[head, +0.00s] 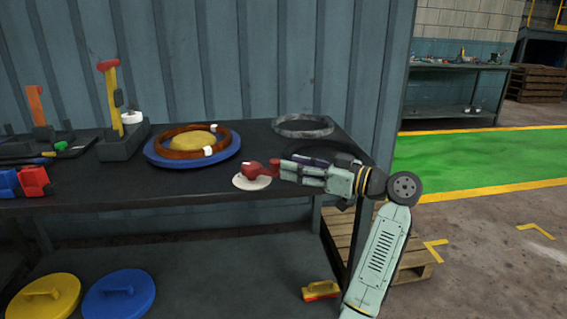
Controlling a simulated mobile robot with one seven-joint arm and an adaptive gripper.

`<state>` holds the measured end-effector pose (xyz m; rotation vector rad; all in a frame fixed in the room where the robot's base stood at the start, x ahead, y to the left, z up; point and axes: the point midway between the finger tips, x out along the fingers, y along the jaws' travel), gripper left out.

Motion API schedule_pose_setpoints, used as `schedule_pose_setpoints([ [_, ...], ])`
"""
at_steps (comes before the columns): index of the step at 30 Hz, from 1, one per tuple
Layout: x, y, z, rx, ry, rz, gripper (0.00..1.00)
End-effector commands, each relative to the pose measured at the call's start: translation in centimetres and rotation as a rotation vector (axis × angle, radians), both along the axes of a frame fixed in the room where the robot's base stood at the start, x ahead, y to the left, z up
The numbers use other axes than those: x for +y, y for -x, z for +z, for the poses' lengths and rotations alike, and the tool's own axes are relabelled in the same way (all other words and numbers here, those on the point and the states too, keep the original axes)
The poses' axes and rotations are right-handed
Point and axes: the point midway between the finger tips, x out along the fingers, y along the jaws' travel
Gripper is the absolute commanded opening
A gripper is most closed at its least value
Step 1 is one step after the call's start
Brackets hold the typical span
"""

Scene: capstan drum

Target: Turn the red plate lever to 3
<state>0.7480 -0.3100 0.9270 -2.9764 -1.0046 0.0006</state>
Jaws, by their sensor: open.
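The red plate lever (259,171) sits on a round white plate (250,183) near the front edge of the dark table. Its red arm points right, toward my gripper. My gripper (285,170) comes in from the right, level with the lever, with its fingertips at or very close to the lever's right end. The gripper is open. I cannot tell whether the fingers touch the lever or stand around it. Any numbers on the white plate are too small to read.
A blue disc with a brown ring (178,146) lies left of the lever. A grey ring (303,125) lies behind my gripper. A yellow lever in a dark block (110,95) and red and blue blocks (34,180) are further left. Round lids (118,293) lie on the lower shelf.

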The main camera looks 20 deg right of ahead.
Motion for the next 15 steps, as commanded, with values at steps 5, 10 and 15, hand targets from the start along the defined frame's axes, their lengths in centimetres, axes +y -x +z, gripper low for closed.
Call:
schedule_pose_setpoints([
  [5, -2.5, 3.1, 0.0, 0.0, 0.0, -0.003, 0.42],
  [10, -4.0, 5.2, 0.1, 0.0, 0.0, -0.002, 0.42],
  [15, -4.5, 6.0, 0.0, 0.0, 0.0, 0.001, 0.42],
])
